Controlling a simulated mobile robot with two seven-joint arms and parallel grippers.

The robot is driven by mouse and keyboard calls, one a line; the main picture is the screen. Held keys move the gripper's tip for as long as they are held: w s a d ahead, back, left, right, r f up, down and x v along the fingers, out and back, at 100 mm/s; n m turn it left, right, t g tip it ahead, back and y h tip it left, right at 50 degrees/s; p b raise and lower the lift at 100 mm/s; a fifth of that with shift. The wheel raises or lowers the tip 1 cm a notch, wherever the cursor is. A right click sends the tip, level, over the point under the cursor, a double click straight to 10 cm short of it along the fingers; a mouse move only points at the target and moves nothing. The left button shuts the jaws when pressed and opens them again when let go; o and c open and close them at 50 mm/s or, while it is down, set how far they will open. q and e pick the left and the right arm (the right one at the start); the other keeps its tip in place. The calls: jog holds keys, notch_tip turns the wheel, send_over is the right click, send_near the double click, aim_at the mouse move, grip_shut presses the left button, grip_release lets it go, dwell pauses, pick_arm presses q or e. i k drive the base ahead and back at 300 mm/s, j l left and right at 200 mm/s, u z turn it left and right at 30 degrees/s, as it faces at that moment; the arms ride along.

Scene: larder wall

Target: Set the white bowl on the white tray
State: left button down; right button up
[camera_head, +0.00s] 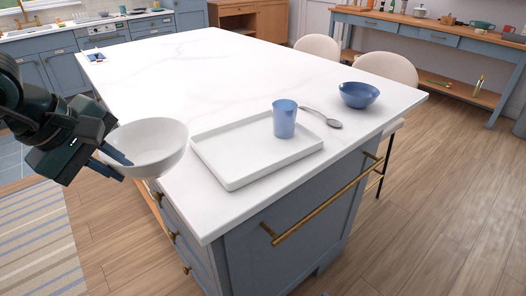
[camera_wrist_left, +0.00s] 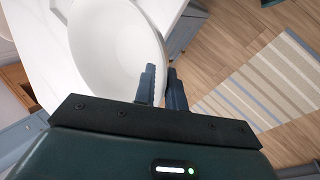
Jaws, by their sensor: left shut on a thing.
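The white bowl (camera_head: 150,147) is upright at the left edge of the island, in the air beside the tray. My left gripper (camera_head: 117,163) is shut on the bowl's near-left rim. In the left wrist view the bowl (camera_wrist_left: 115,50) fills the upper left, and my left gripper (camera_wrist_left: 163,85) has one finger inside the rim and one outside. The white tray (camera_head: 235,178) lies on the island top to the right of the bowl. A blue cup (camera_head: 285,119) stands on the tray's far right part; the tray's left and front area is bare. My right gripper is not in view.
A grey spoon (camera_head: 322,117) and a blue bowl (camera_head: 359,94) lie right of the tray on the white island top (camera_head: 190,75). Two pale stools (camera_head: 388,67) stand at its right side. A striped rug (camera_head: 38,243) lies on the floor at left.

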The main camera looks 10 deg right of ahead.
aim_at(239, 150)
jog(key=i+l, duration=0.65)
jog(key=l, duration=0.15)
